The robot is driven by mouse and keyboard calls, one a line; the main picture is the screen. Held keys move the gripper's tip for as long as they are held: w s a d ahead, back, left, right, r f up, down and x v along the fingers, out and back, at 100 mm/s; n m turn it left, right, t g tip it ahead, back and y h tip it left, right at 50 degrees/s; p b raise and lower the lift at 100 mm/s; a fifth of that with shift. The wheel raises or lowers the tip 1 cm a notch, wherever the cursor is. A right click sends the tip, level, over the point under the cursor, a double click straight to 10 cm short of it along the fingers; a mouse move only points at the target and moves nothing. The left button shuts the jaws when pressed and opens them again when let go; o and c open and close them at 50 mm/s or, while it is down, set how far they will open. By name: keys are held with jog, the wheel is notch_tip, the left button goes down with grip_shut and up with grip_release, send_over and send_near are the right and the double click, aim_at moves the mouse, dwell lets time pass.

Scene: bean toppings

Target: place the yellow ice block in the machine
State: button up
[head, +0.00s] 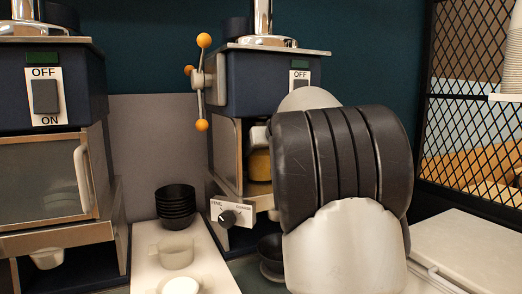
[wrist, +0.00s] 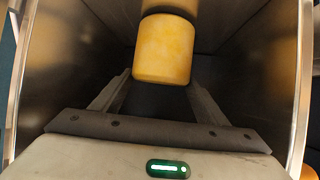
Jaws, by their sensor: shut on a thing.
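The yellow ice block (wrist: 165,50) is a rounded yellow cylinder in the upper middle of the wrist view. In the head view, part of it (head: 259,167) shows inside the chamber of the blue machine (head: 250,92) with the orange-knobbed crank. My gripper (wrist: 161,82) is shut on the block and reaches into the chamber between its metal walls (wrist: 255,65). The fingertips are largely hidden by the block. I cannot tell if the block touches the chamber's floor. In the head view, my arm covers the machine's right part and most of my gripper.
The machine's switch (head: 299,83) is marked OFF, and a dial (head: 229,217) sits below the chamber. A second machine (head: 45,165) stands at the left, its door shut. Stacked black bowls (head: 175,201) and a clear cup (head: 174,251) stand between them. A mesh rack (head: 470,110) is at the right.

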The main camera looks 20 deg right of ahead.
jog(key=shift+w+d+f, duration=0.1)
jog(key=shift+d, duration=0.05)
jog(key=o, duration=1.8)
jog(key=shift+c, duration=0.2)
jog(key=v, duration=1.2)
